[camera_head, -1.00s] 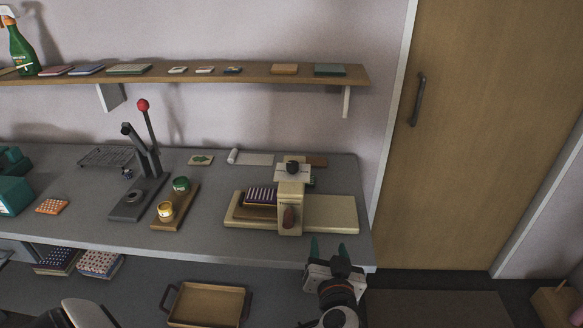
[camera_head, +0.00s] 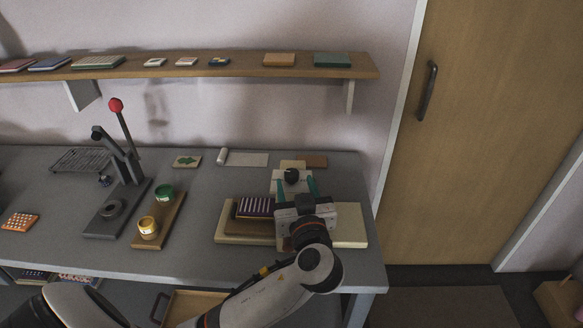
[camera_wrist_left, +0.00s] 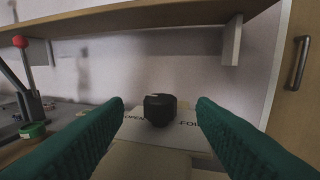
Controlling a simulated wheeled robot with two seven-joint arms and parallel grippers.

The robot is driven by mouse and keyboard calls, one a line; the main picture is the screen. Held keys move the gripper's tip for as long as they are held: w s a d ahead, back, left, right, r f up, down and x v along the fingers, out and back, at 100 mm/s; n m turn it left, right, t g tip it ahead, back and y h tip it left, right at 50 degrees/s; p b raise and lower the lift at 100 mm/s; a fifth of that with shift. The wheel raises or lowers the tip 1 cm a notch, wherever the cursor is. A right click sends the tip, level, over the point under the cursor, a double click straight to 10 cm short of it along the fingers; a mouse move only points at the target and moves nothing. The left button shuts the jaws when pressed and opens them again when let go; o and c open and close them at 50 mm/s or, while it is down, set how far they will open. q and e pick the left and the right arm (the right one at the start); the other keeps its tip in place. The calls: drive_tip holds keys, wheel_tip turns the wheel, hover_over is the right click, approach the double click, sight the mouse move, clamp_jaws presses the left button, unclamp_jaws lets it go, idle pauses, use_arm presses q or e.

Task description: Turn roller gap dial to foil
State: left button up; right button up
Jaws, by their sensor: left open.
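The roller gap dial is a black knob (camera_head: 292,176) on top of the cream roller machine (camera_head: 347,228). In the left wrist view the dial (camera_wrist_left: 160,109) stands on a pale plate with "OPEN" printed left of it and a partly hidden "FO…" on its right. My left gripper (camera_head: 294,188) is open, its two green fingers pointing at the dial from the front. In the left wrist view the fingers (camera_wrist_left: 160,125) lie either side of the dial with clear gaps and do not touch it. The dial's pointer is too small to read. My right gripper is not in view.
A purple striped block (camera_head: 256,206) lies on the machine's bed. Left of it are a tray with green and yellow jars (camera_head: 148,226) and a lever press (camera_head: 119,208) with a red knob. A wall shelf (camera_head: 210,71) runs above the grey table (camera_head: 200,260).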

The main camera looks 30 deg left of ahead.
sight(293, 177)
use_arm(q)
drive_tip(key=x, duration=0.4)
drive_tip(key=shift+w+a+p, duration=0.15)
drive_tip(key=shift+p, duration=0.2)
drive_tip(key=shift+w+a, duration=0.35)
drive_tip(key=shift+a, duration=0.05)
drive_tip(key=c, duration=1)
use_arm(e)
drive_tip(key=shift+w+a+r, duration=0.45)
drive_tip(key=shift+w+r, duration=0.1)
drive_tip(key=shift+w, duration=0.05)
